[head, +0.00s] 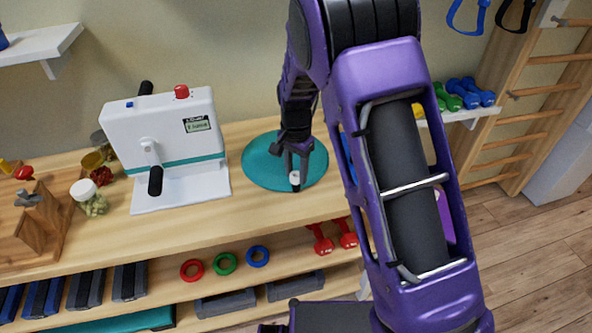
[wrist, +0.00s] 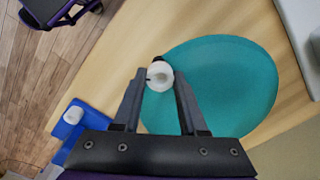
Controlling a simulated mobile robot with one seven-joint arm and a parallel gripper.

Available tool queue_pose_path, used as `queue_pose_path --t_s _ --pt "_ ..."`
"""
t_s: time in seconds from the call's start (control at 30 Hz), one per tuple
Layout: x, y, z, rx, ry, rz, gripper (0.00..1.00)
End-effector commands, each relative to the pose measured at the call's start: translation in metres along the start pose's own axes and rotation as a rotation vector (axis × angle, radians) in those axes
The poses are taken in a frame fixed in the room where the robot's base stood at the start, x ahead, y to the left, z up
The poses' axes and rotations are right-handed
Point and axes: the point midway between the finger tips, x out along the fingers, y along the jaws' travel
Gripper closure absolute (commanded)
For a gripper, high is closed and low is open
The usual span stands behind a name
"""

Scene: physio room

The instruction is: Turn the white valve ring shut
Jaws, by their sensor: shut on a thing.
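The white valve ring (wrist: 160,76) sits at the edge of the round teal cushion (wrist: 225,85) in the wrist view, with a small dark part beside it. My gripper (wrist: 161,80) has its two fingers closed on the ring, one on each side. In the head view, the ring (head: 294,177) shows as a small white spot between my fingertips (head: 295,182), over the front part of the teal cushion (head: 262,165). The fingers hide part of the ring, and I cannot tell how far it is turned.
A white machine (head: 170,135) with black handles stands left of the cushion on the wooden bench (head: 120,240). A blue object with a white top (wrist: 72,122) lies near the bench edge. Jars and a wooden block (head: 33,222) stand further left. Rings and dumbbells lie on the lower shelf.

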Motion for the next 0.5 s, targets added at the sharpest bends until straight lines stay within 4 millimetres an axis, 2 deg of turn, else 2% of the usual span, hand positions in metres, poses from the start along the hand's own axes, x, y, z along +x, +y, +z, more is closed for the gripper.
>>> queue_pose_path --t_s 0.4,0.43,0.5 --pt "-0.0008 -0.0004 -0.0003 0.007 0.001 -0.001 1.00" --pt "-0.0008 -0.0004 -0.0003 0.007 0.001 -0.001 0.55" --pt "-0.0008 -0.0003 -0.0003 0.006 0.001 -0.001 0.42"
